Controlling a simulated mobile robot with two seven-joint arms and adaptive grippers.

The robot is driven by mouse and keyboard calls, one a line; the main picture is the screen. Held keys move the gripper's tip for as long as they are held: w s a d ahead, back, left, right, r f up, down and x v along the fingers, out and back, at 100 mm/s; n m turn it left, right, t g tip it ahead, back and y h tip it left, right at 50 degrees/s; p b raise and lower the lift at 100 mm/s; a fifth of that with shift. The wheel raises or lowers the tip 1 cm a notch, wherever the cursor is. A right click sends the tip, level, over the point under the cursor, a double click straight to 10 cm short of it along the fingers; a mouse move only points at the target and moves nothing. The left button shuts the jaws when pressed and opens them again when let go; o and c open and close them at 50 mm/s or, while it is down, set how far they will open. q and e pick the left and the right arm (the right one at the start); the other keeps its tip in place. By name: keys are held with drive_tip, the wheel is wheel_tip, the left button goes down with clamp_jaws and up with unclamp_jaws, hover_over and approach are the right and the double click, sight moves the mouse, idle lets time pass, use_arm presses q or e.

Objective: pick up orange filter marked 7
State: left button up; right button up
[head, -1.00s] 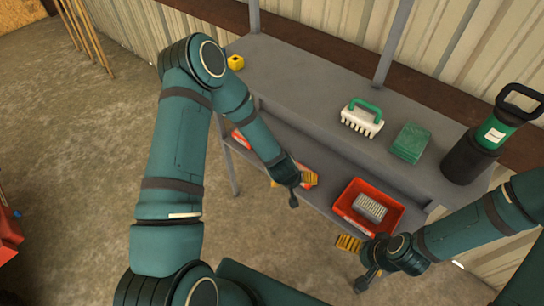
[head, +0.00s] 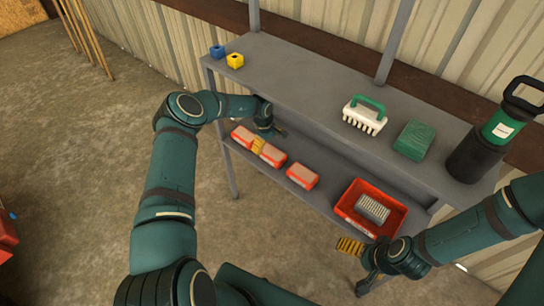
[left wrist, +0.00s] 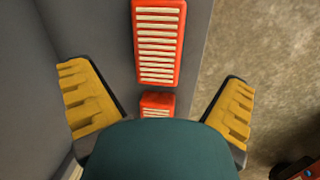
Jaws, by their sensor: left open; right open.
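Three orange filters with pale ribbed faces lie in a row on the lower shelf in the head view: a left one (head: 242,135), a middle one (head: 273,155) and a right one (head: 302,176). No number is readable on any of them. My left gripper (head: 260,146) is open and empty over the shelf, near the left and middle filters. In the left wrist view, one filter (left wrist: 159,42) lies ahead between the open yellow fingers, and part of another (left wrist: 157,103) shows behind my gripper body. My right gripper (head: 356,262) is open and empty in front of the shelf.
A red tray (head: 346,208) with a grey ribbed block stands on the lower shelf. The upper shelf (head: 290,80) holds blue and yellow blocks, a green-handled brush (head: 364,115), a green block (head: 413,140) and a dark green-banded cylinder (head: 482,150). The upper shelf overhangs the lower one.

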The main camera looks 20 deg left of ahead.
sight(272, 152)
use_arm(q)
drive_tip(key=shift+w+f, duration=0.15)
drive_tip(key=shift+f, duration=0.2)
drive_tip(key=f, duration=0.2)
drive_tip(key=f+b, duration=0.1)
drive_tip(key=f, duration=0.1)
drive_tip(key=f+b, duration=0.1)
drive_tip(key=f, duration=0.1)
drive_tip(key=shift+w+d+f, duration=0.3)
drive_tip(key=shift+w+f, duration=0.05)
drive_tip(key=c, duration=1.2)
